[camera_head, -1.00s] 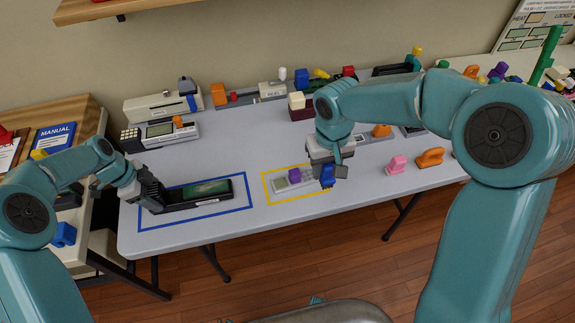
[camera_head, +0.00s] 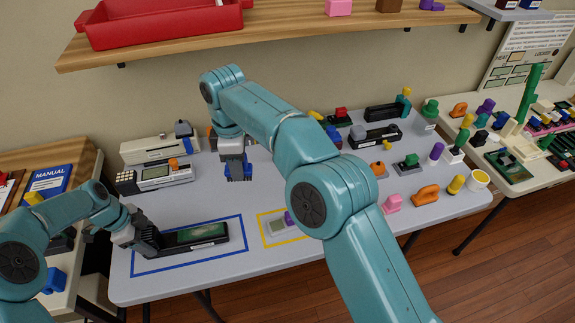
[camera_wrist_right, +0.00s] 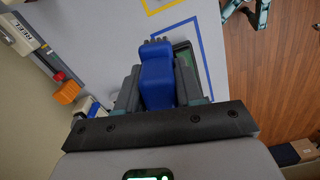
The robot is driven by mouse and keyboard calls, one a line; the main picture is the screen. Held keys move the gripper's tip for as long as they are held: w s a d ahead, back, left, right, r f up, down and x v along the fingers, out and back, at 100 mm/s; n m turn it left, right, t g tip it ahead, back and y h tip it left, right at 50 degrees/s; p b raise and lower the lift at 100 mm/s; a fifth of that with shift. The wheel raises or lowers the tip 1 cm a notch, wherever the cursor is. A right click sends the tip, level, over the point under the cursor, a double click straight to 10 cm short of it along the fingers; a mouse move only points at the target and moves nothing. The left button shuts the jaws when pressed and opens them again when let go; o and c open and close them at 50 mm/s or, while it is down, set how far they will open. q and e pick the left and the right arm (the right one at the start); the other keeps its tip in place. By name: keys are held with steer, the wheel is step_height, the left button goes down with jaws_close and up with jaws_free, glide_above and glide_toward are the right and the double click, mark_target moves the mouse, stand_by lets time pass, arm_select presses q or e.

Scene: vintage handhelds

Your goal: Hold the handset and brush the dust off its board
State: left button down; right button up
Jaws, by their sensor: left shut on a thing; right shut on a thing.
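The handset (camera_head: 182,239) is a long black device lying inside the blue outline on the table. Its green board (camera_head: 207,231) faces up. My left gripper (camera_head: 152,241) is shut on the handset's left end. My right gripper (camera_head: 236,163) is shut on a blue brush (camera_head: 239,173) and holds it above the table, beyond and right of the handset. In the right wrist view the brush (camera_wrist_right: 157,76) sits between the fingers, bristles pointing away. It partly hides the green board (camera_wrist_right: 188,58) there. Any dust is too small to tell.
A yellow outline (camera_head: 265,238) lies right of the handset, partly hidden by my right arm. A beige handset (camera_head: 160,174) lies behind. Several small parts, including an orange one (camera_head: 426,194), stand to the right. A shelf with a red tray (camera_head: 170,24) hangs above.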

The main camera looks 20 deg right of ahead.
steer(key=s+a+f+n, duration=0.1)
steer(key=a+f, duration=0.1)
steer(key=a, duration=0.4)
steer(key=s+a+f+n, duration=0.1)
steer(key=s+a+f, duration=0.1)
steer(key=a, duration=0.4)
steer(key=shift+f, duration=0.2)
steer(key=shift+f, duration=4.9)
steer(key=o, duration=0.3)
jaws_close()
